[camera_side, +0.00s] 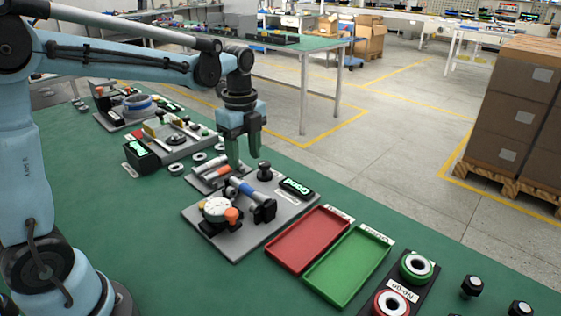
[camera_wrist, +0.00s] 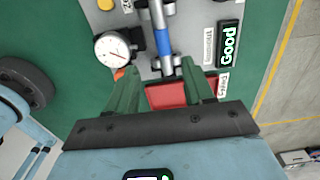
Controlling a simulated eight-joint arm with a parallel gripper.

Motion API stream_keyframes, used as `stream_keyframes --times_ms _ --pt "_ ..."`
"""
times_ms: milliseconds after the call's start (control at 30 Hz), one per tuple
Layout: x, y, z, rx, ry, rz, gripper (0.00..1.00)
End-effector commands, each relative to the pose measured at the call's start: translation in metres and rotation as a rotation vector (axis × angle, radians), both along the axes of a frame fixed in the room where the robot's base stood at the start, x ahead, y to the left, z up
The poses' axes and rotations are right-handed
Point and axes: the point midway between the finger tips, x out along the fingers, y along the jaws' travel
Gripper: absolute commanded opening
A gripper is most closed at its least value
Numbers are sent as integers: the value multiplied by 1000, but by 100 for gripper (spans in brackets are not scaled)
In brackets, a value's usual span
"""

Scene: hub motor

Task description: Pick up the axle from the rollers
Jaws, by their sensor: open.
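The axle (camera_side: 247,190) is a grey metal shaft with a blue middle band. It lies across its supports on a grey plate, and the rollers under it are hard to make out. In the wrist view the axle (camera_wrist: 162,40) runs up and down the picture, with its lower end near the fingertips. My gripper (camera_side: 245,162) has green fingers and hangs above the plate, over the far end of the axle. In the wrist view my gripper (camera_wrist: 160,68) is open, with fingers apart and nothing held.
A dial gauge (camera_side: 216,207) stands beside the axle, and a display reading "Good" (camera_side: 297,187) is on the other side. A red tray (camera_side: 308,240) and a green tray (camera_side: 348,267) lie to the right. More fixtures (camera_side: 172,138) stand behind on the green table.

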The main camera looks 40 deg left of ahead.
Motion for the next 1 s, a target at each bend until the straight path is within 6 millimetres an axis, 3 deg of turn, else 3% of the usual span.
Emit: stream_keyframes --times_ms 200,467,800,1000 --pt "0 0 -30 0 -1 2 52" --pt "1 0 -45 0 -2 2 52" --pt "5 2 -86 -1 -3 2 52" --pt "4 2 -91 -1 -3 2 52"
